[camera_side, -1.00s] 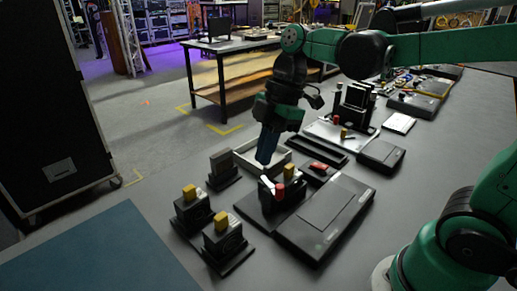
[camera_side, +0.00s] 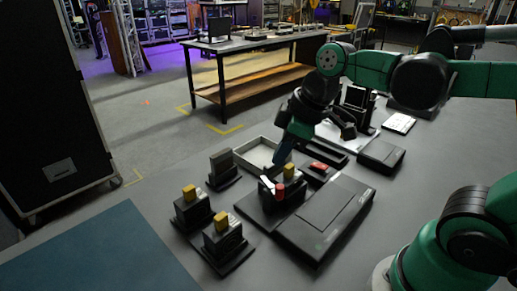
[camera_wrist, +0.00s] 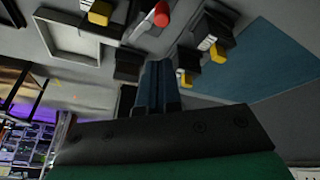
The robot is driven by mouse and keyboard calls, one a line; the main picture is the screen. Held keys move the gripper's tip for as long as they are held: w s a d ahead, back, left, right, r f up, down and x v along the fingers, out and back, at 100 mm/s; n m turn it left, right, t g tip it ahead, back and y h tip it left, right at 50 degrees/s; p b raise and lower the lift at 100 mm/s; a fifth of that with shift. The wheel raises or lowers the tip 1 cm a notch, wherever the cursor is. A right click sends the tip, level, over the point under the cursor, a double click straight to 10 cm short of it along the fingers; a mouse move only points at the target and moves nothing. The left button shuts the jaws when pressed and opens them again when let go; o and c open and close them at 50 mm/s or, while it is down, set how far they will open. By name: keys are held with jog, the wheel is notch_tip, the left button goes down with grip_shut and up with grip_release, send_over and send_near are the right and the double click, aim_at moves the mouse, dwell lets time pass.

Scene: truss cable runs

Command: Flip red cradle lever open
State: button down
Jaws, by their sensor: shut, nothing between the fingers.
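A red cylindrical lever end (camera_side: 280,190) stands on the front of a black cradle block (camera_side: 268,197) in the middle of the bench; a white piece and a yellow block (camera_side: 289,171) are beside it. A red lever end (camera_wrist: 161,15) also shows at the top of the wrist view. My gripper (camera_side: 282,159) is shut and empty, pointing down just behind the cradle, with its blue-grey fingers apart from the red end. In the wrist view the shut fingers (camera_wrist: 160,84) point towards the blocks. The lever's hinge is too small to make out.
Black blocks with yellow tops (camera_side: 191,203) stand front left. A flat black box (camera_side: 320,222) lies right of the cradle. A low block with a red top (camera_side: 318,167) and a pale open tray (camera_side: 256,155) are behind. A blue mat (camera_side: 100,255) is clear.

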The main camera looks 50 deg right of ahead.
jog(key=m, duration=0.1)
jog(key=f+m+t, duration=0.1)
jog(key=shift+s+d+m+h, duration=0.25)
jog(key=shift+m+h, duration=0.05)
jog(key=shift+s+a+f+m+t+h, duration=0.15)
jog(key=shift+m+t, duration=0.15)
jog(key=shift+m, duration=0.3)
jog(key=shift+w+d+f+m+t+h, duration=0.15)
jog(key=shift+m+t, duration=0.15)
jog(key=shift+m, duration=0.3)
jog(key=s+a+r+n+g+h, duration=0.1)
jog(key=a+r+n+g, duration=0.3)
jog(key=n, duration=0.6)
jog(key=s+a+r+n+g+h, duration=0.15)
jog(key=a+n, duration=0.35)
jog(key=n, duration=0.5)
jog(key=w+d+f, duration=0.2)
jog(key=d+f, duration=0.3)
jog(key=f, duration=0.5)
jog(key=shift+w+d+f, duration=0.15)
jog(key=shift+d+f, duration=0.15)
jog(key=shift+d, duration=0.1)
